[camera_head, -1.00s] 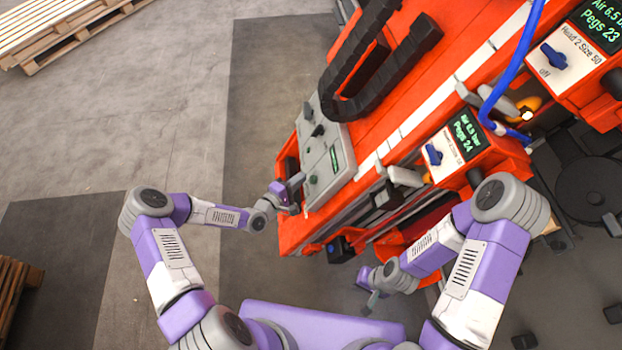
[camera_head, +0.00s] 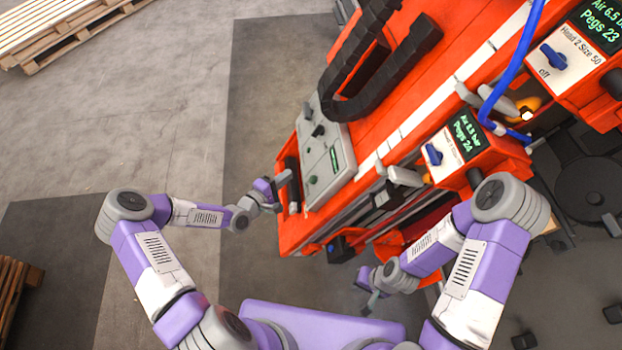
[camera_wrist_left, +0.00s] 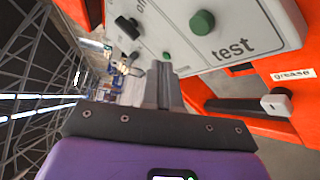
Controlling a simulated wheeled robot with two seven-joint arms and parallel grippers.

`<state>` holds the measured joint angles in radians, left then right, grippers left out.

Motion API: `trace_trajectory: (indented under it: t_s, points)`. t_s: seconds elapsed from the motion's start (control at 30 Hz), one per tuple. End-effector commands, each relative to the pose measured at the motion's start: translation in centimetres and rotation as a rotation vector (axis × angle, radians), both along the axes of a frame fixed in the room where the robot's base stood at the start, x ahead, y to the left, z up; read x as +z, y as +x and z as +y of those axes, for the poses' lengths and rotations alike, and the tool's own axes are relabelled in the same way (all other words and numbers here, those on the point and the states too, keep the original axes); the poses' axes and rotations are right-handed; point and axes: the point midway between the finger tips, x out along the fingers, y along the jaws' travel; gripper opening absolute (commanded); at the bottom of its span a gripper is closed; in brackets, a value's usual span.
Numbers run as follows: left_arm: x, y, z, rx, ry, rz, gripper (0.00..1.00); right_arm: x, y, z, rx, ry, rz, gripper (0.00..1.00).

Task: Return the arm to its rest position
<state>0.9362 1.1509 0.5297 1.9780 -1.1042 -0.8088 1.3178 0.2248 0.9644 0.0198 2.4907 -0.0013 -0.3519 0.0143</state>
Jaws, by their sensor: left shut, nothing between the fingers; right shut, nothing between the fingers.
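My left gripper (camera_head: 284,180) is shut and empty, just left of the grey control panel (camera_head: 326,166) on the orange machine. In the left wrist view its closed fingers (camera_wrist_left: 163,85) point past the panel, below the green button marked "test" (camera_wrist_left: 202,22). I see clear space between the fingers and that button. My right gripper (camera_head: 370,303) is low in front of the machine, shut and empty, apart from anything else.
The orange machine (camera_head: 300,236) fills the right side, with a black cable chain (camera_head: 392,75) and a blue hose (camera_head: 517,60). A wooden pallet (camera_head: 60,30) lies at the upper left.

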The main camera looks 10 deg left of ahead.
Motion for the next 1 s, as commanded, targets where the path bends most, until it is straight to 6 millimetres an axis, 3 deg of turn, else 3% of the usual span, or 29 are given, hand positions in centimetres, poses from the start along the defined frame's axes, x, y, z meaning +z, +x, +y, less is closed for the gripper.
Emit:
trace_trajectory:
  t_s: [0.43, 0.57, 0.67, 0.8, 1.0]
  points:
    - [0.0, 0.0, -0.1, -0.002, 0.003, 0.001, 0.00, 0.0, 0.0, 0.0, 0.000, 0.000, 0.000, 0.00]
    - [-0.8, -1.0, -2.0, -0.040, 0.066, 0.044, 0.00, 0.4, 0.0, 0.0, 0.000, 0.000, 0.000, 0.00]
    - [-2.5, -3.5, -4.9, -0.124, 0.205, 0.128, 0.00, 1.1, 0.0, 0.0, 0.000, 0.000, 0.000, 0.00]
    - [-5.3, -10.1, -8.6, -0.332, 0.489, 0.277, 0.00, 2.2, 0.0, 0.0, 0.000, 0.000, 0.000, 0.00]
    - [-7.0, -20.5, -9.2, -0.664, 0.828, 0.446, 0.00, 3.5, 0.0, 0.0, 0.000, 0.000, 0.000, 0.00]
